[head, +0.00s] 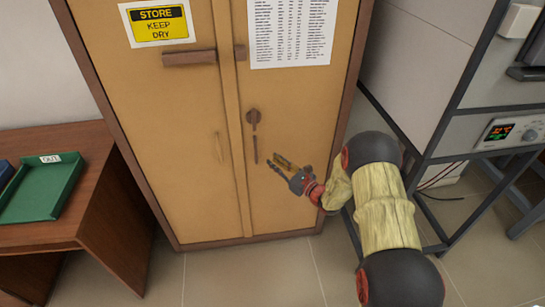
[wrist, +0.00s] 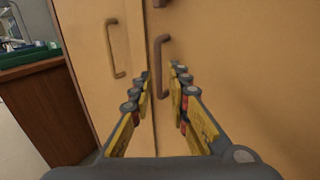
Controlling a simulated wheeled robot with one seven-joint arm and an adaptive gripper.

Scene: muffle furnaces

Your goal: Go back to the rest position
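My gripper (head: 274,161) reaches in from the right in front of the right door of a tan cabinet (head: 196,205). In the wrist view, my gripper (wrist: 161,72) has its two yellow-and-grey fingers apart with nothing held between them. The right door's dark handle (wrist: 162,66) shows in the gap, beyond the fingertips. In the head view this handle (head: 255,149) is just left of the fingertips. I cannot tell the exact distance between them. Both cabinet doors look closed.
A wooden desk (head: 106,190) with a green tray (head: 42,192) marked OUT stands at the left. A furnace with a lit control panel (head: 514,130) sits on a dark metal frame (head: 440,155) at the right. Tiled floor (head: 255,275) is free in front of the cabinet.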

